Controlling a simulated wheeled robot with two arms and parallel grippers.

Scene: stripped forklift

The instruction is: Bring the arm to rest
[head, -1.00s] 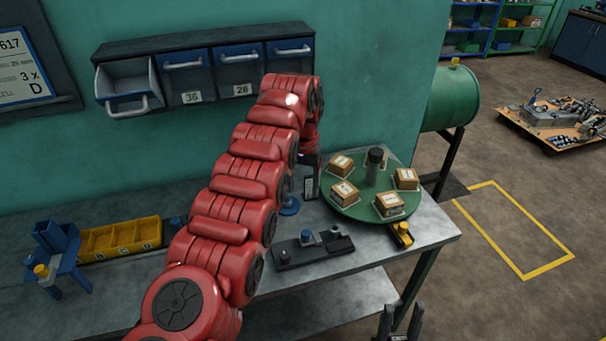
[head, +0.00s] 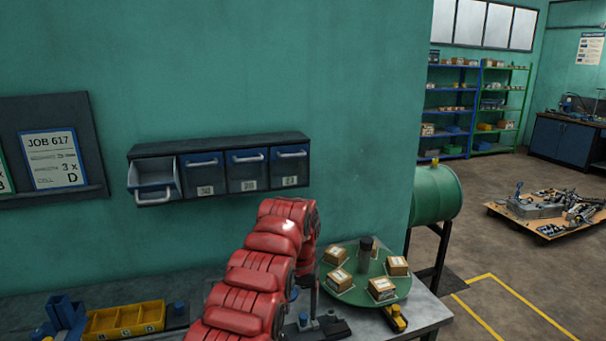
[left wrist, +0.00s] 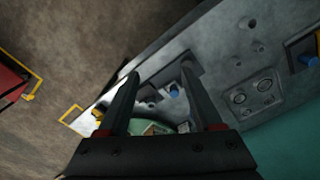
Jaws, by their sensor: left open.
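My left arm, in red segments, rises from the bottom of the head view, bends over and comes down at the bench. Its gripper (head: 306,290) points down beside the green turntable (head: 340,294), largely hidden by the arm. In the left wrist view the two dark fingers (left wrist: 160,88) stand well apart with nothing gripped between them. Beyond them part of the green turntable and the grey bench top (left wrist: 222,65) show. My right gripper is in neither view now.
The turntable carries several small boxes around a dark post (head: 365,252). A yellow tray (head: 125,318) and a blue fixture (head: 66,314) stand at the bench's left. A drawer unit (head: 218,143) hangs on the wall, its leftmost drawer open. A green drum (head: 436,195) stands at right.

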